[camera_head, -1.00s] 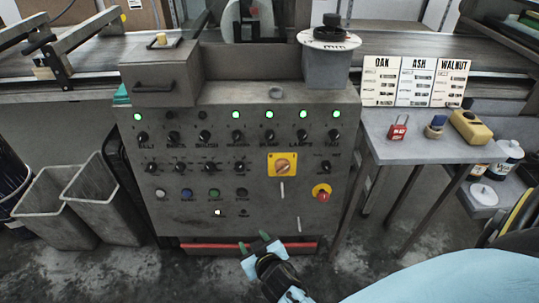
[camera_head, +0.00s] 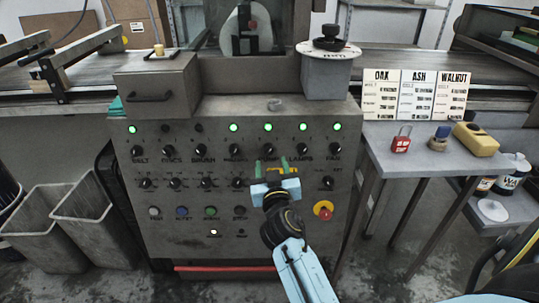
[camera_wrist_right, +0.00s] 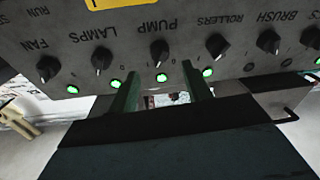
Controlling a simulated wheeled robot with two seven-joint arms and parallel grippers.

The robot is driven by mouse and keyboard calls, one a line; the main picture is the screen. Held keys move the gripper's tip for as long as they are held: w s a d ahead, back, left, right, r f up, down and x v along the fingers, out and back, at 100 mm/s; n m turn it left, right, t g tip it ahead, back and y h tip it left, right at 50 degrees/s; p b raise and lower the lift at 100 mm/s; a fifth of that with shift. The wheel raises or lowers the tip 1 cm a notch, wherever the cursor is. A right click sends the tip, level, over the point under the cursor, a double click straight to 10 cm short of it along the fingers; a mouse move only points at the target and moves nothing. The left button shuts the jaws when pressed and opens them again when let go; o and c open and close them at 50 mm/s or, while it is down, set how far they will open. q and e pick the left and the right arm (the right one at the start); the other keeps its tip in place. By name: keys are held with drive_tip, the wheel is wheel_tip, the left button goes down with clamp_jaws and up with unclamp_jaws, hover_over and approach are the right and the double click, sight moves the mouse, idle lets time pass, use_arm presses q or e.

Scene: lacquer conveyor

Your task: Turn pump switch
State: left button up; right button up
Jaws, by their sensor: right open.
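The pump switch (camera_head: 268,150) is a black knob on the grey control panel, under a lit green lamp (camera_head: 268,127). In the right wrist view, upside down, the pump switch (camera_wrist_right: 159,53) lies just beyond my fingertips, roughly centred between them. My right gripper (camera_head: 272,166) is open and empty, just in front of the panel at the pump switch. Its green fingers (camera_wrist_right: 160,72) stand apart on either side of the lit pump lamp (camera_wrist_right: 162,77). I cannot tell whether they touch anything. My left gripper is not in view.
The rollers switch (camera_head: 235,150) and lamps switch (camera_head: 300,149) flank the pump switch closely. A red emergency button (camera_head: 323,210) is lower right. My gripper partly hides a yellow-plated switch (camera_head: 284,170). A side table (camera_head: 415,150) holds a red padlock (camera_head: 401,140).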

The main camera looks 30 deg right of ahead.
sight(269, 153)
drive_tip(key=x, duration=0.5)
drive_tip(key=shift+w, duration=0.15)
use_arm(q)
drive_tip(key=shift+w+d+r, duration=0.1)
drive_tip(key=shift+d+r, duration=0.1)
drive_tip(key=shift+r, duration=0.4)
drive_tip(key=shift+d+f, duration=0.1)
use_arm(e)
drive_tip(key=c, duration=1)
